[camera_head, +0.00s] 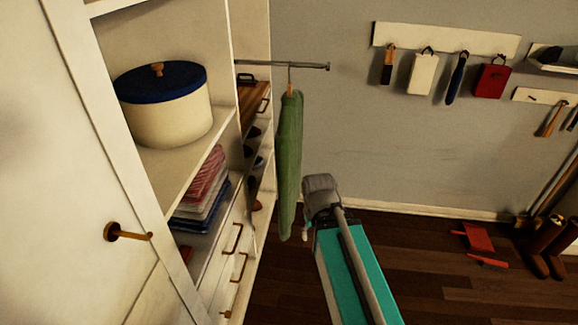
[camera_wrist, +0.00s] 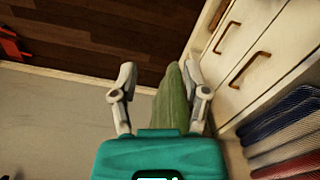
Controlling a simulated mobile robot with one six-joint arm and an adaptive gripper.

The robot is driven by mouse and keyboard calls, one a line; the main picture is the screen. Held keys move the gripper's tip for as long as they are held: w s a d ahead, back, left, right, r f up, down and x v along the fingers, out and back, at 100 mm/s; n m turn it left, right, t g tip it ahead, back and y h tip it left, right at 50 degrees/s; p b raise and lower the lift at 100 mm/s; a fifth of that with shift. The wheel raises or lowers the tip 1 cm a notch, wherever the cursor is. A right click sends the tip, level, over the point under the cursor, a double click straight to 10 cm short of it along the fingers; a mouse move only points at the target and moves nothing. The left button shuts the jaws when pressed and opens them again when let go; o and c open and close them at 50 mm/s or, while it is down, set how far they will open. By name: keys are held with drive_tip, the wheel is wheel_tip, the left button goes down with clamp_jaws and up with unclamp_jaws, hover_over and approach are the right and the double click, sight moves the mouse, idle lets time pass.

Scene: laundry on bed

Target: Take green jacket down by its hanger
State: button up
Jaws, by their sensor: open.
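The green jacket (camera_head: 289,165) hangs upright and narrow, seen nearly edge-on, from a rail (camera_head: 300,65) at the wardrobe's open side. Its hanger (camera_head: 290,85) shows as a small brown neck and a thin hook at the rail. My gripper (camera_wrist: 161,74) is open in the wrist view, one finger on each side of the image of the green jacket (camera_wrist: 171,100), which lies nearer the right finger. I cannot tell whether it touches the cloth. In the head view my arm is right of the jacket's lower half, below the hanger; the fingers are mostly hidden there. The hanger does not show in the wrist view.
Left of the jacket, shelves hold a cream pot with a blue lid (camera_head: 165,105) and folded cloths (camera_head: 203,185). Drawers with handles (camera_head: 237,238) lie below. A wall rack (camera_head: 450,40) with hung tools is at the right. Boots (camera_head: 548,245) and a red dustpan (camera_head: 474,237) are on the floor.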

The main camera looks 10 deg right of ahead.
drive_tip(key=w+d+r+n+t+h+p, duration=0.1)
drive_tip(key=w+d+r+n+t+h, duration=0.15)
drive_tip(key=w, duration=0.25)
drive_tip(key=w+d+r+n+t+h+p, duration=0.1)
drive_tip(key=w+d+r+n+t+h, duration=0.1)
drive_tip(key=w+d+r+n, duration=0.3)
drive_tip(key=n+t+h+p, duration=0.2)
drive_tip(key=n+t+p, duration=0.3)
drive_tip(key=n+t, duration=1.3)
approach(290, 87)
drive_tip(key=s+r+n+g, duration=0.1)
drive_tip(key=g, duration=0.1)
drive_tip(key=s+r+n+g, duration=0.1)
drive_tip(key=n, duration=0.1)
drive_tip(key=s+r+n+g, duration=0.1)
drive_tip(key=r+n+g, duration=0.1)
drive_tip(key=shift+s+a+r+n+g+y, duration=0.1)
drive_tip(key=shift+s+a+n+g+y, duration=0.15)
drive_tip(key=shift+g, duration=0.1)
drive_tip(key=shift+w+a+r+n, duration=0.25)
drive_tip(key=shift+a+n, duration=0.15)
drive_tip(key=shift+n, duration=0.3)
drive_tip(key=shift+w, duration=0.1)
drive_tip(key=shift+x, duration=4.15)
